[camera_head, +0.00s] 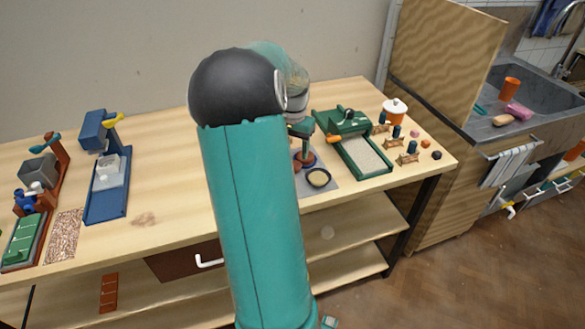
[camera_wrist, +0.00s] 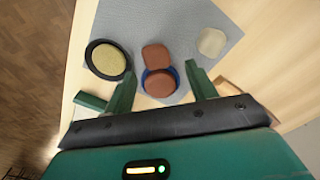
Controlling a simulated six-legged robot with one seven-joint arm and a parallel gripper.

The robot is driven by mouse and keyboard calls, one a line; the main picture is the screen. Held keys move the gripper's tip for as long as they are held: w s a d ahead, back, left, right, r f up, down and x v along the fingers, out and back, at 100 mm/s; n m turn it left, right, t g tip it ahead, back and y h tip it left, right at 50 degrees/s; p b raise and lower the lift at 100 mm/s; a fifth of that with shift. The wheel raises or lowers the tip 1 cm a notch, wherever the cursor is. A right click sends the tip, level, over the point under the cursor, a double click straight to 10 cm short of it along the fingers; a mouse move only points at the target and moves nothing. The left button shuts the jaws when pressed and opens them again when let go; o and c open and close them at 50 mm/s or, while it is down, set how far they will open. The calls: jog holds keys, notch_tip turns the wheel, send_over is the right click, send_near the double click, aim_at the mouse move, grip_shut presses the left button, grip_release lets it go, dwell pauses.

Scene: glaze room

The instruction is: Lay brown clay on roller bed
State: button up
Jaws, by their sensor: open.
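In the wrist view my gripper (camera_wrist: 160,68) is open, with its two green fingers apart and nothing held. A round brown clay piece (camera_wrist: 160,84) shows between the fingers, over a blue dish (camera_wrist: 146,78). A second brown piece (camera_wrist: 155,54) lies just beyond it, close to or touching it; I cannot tell which one is the task's clay. In the head view brown pieces (camera_head: 304,161) show below my gripper, partly hidden by my arm. The green roller bed (camera_head: 376,173), with a pale bed surface and a roller at its far end, stands to the right.
A dark dish of yellowish grain (camera_wrist: 107,60) and a cream piece (camera_wrist: 212,42) flank the brown pieces on a grey mat (camera_wrist: 185,22). Small blocks and an orange-white pot (camera_head: 395,109) stand right of the roller bed. A blue device (camera_head: 107,195) stands left.

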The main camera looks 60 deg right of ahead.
jog(key=shift+s+a+f, duration=0.1)
jog(key=shift+s+f, duration=0.05)
jog(key=shift+f, duration=1.45)
jog(key=shift+s+a+f, duration=0.1)
jog(key=shift+f, duration=1.45)
jog(key=c, duration=1.2)
